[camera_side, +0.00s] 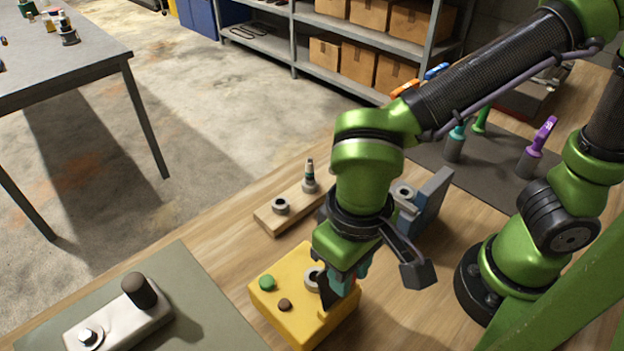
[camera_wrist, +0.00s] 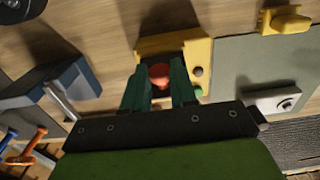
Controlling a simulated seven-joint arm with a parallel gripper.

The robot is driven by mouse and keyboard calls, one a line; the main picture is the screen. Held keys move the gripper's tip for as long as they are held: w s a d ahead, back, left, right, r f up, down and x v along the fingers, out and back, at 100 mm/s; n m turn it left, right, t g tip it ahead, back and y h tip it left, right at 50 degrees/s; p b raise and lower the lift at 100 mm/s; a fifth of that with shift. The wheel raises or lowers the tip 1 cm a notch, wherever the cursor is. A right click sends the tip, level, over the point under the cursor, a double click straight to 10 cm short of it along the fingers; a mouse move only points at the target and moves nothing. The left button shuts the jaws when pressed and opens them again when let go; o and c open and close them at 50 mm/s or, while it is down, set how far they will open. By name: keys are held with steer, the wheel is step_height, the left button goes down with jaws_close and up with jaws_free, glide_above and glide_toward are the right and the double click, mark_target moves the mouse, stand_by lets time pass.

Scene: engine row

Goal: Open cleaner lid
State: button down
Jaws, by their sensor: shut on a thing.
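A yellow box (camera_side: 295,315) with a green button (camera_side: 267,283), a brown button (camera_side: 284,305) and a grey ring (camera_side: 313,279) sits on the wooden table. My gripper (camera_side: 340,290) points down over its right part. In the wrist view, the teal fingers of my gripper (camera_wrist: 160,88) are shut on a red-orange knob (camera_wrist: 160,75) at the yellow box (camera_wrist: 150,46). The side view hides this knob. A blue-grey block with an upright plate (camera_side: 434,192) stands behind my wrist, partly hidden. I cannot tell which part is the cleaner lid.
A wooden strip (camera_side: 272,220) with a ring and a small upright part lies behind the yellow box. A pale plate with a black cylinder (camera_side: 139,290) is on the green-grey mat at front left. Colored tools (camera_side: 537,145) stand on a dark mat at back right.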

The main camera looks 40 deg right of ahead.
steer(key=shift+s+f+t, duration=0.25)
steer(key=shift+s+t, duration=0.85)
steer(key=shift+t, duration=0.4)
steer(key=c, duration=0.9)
jaws_free()
steer(key=v, duration=1.7)
